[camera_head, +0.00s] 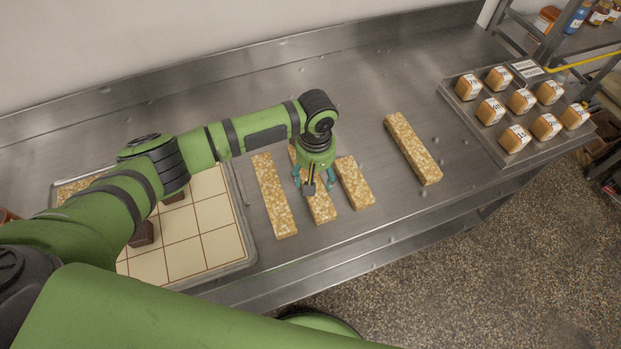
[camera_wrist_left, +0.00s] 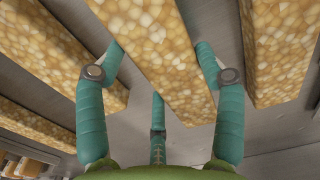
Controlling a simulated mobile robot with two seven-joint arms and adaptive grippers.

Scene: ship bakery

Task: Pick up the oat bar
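Several golden oat bars lie on the steel counter: a left one (camera_head: 274,200), a middle one (camera_head: 322,209), a shorter-looking one to its right (camera_head: 355,184) and one farther right (camera_head: 412,150). My left gripper (camera_head: 315,186) is over the middle bar and hides part of it. In the left wrist view the middle bar (camera_wrist_left: 158,55) lies between the spread teal fingers (camera_wrist_left: 162,52), with neighbouring bars on both sides. The fingers look open; whether they touch the bar I cannot tell. My right gripper is not in view.
A tray (camera_head: 250,258) with a cream gridded sheet and dark brown cubes (camera_head: 143,233) is at the left, partly behind my arm. A tray (camera_head: 499,160) of labelled brown blocks stands at the right. The neighbouring bars leave narrow gaps. Counter between right-hand bars is clear.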

